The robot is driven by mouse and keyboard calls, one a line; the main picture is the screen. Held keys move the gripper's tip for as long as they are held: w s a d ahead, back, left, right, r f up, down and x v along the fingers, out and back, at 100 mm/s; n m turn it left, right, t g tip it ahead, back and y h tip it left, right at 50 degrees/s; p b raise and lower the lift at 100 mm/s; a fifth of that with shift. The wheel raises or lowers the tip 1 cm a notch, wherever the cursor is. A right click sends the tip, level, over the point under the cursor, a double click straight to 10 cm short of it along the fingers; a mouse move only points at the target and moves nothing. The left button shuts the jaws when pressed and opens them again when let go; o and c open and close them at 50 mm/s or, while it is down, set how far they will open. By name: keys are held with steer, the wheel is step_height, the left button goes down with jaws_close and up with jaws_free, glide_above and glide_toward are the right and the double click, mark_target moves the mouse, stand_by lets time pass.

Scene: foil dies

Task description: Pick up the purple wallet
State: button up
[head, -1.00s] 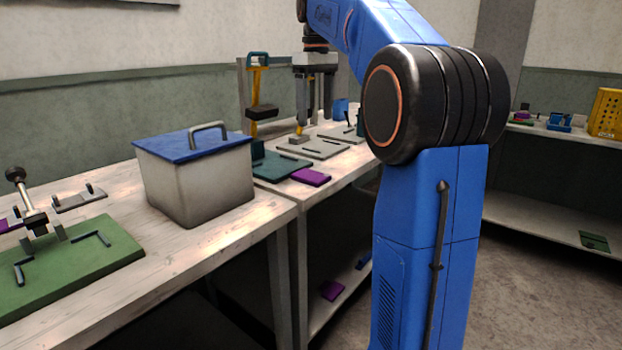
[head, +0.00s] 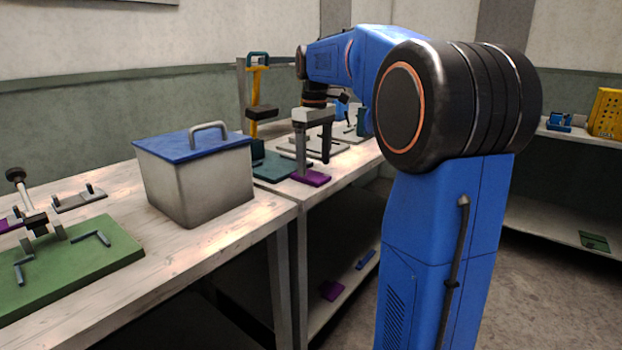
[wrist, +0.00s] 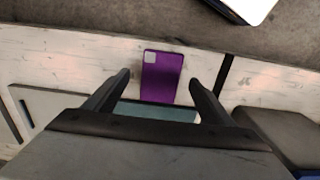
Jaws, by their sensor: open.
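The purple wallet (head: 318,182) lies flat on the far bench, close to its front edge, partly hidden by my gripper in the head view. In the wrist view the purple wallet (wrist: 162,85) has a pale square patch at one corner and lies between my fingers, with a gap on each side. My gripper (head: 312,171) points down over it, open and empty; it also shows in the wrist view (wrist: 159,77). I cannot tell how far the fingertips are above the bench top.
A teal plate (head: 273,168) lies beside the wallet. A yellow-and-black press (head: 258,100) stands behind. A grey box (head: 197,180) with a blue lid and a green fixture board (head: 70,268) are on the near bench. Another purple piece (head: 331,290) lies on the lower shelf.

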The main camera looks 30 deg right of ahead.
mark_target(314, 176)
steer(key=shift+a+f, duration=0.1)
steer(key=shift+f, duration=1.45)
steer(key=c, duration=1.3)
steer(key=shift+r, duration=0.1)
step_height(314, 176, up, 10)
steer(key=shift+f, duration=0.1)
